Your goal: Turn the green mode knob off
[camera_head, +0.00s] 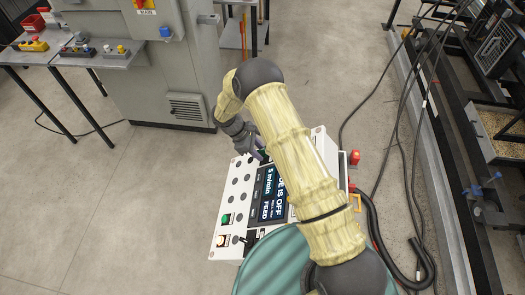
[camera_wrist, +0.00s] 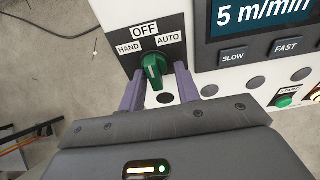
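The green mode knob (camera_wrist: 154,68) is on a dark plate labelled HAND, OFF and AUTO in the wrist view. Its grip runs roughly up and down, its upper end towards the OFF label (camera_wrist: 144,31). My gripper (camera_wrist: 159,76) is open, with one finger on each side of the knob. Gaps show between the knob and the fingers, so they do not look closed on it. In the head view my gripper (camera_head: 258,153) is at the far end of the white control panel (camera_head: 230,190), where the arm largely hides the knob.
SLOW (camera_wrist: 233,57) and FAST (camera_wrist: 287,46) buttons and a green button (camera_wrist: 284,101) lie right of the knob. A grey cabinet (camera_head: 150,75) and a table with switch boxes (camera_head: 95,50) stand behind.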

